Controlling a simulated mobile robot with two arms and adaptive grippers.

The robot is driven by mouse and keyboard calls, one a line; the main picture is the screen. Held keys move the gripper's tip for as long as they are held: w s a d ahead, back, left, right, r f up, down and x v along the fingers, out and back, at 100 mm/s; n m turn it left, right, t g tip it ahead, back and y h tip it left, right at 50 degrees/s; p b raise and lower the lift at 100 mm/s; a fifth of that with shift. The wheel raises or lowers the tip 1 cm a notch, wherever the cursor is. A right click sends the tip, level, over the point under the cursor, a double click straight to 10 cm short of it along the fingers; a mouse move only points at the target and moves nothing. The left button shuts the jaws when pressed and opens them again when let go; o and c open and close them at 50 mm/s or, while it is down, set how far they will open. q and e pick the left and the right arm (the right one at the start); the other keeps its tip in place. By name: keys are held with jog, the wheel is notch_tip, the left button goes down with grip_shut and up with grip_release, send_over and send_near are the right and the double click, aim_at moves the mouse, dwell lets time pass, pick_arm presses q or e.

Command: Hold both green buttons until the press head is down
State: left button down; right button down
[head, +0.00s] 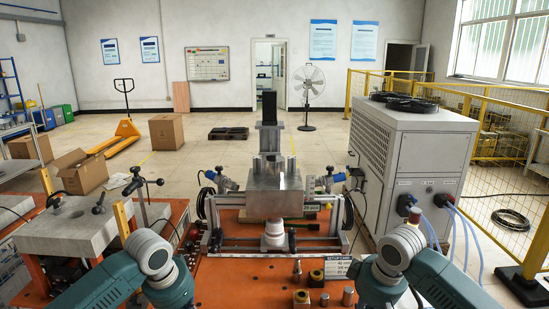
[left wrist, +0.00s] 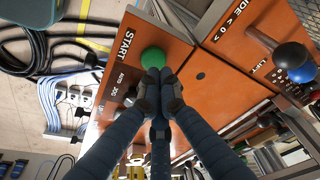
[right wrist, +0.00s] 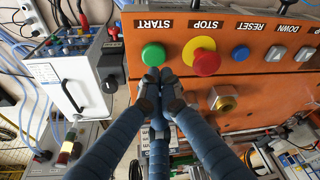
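In the left wrist view a green button (left wrist: 153,57) sits beside the word START on an orange panel. My left gripper (left wrist: 159,80) has its fingertips together, at the button's lower edge in the picture. In the right wrist view another green button (right wrist: 153,54) sits under a START label. My right gripper (right wrist: 160,78) has its fingertips together just below it. I cannot tell whether either gripper touches its button. In the head view the press (head: 272,190) stands mid-picture, a metal block above a white cylinder (head: 274,236) with a gap hard to judge. Both grippers are out of the head view.
A red mushroom button (right wrist: 206,62) on a yellow base sits right of the right green button, then a blue RESET button (right wrist: 240,53). A blue-knobbed lever (left wrist: 291,56) is on the left panel. A grey cabinet (head: 421,165) stands right of the press.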

pick_arm(q)
jog(key=shift+r, duration=0.5)
jog(key=shift+r, duration=0.1)
pick_arm(e)
jog(key=shift+r, duration=0.1)
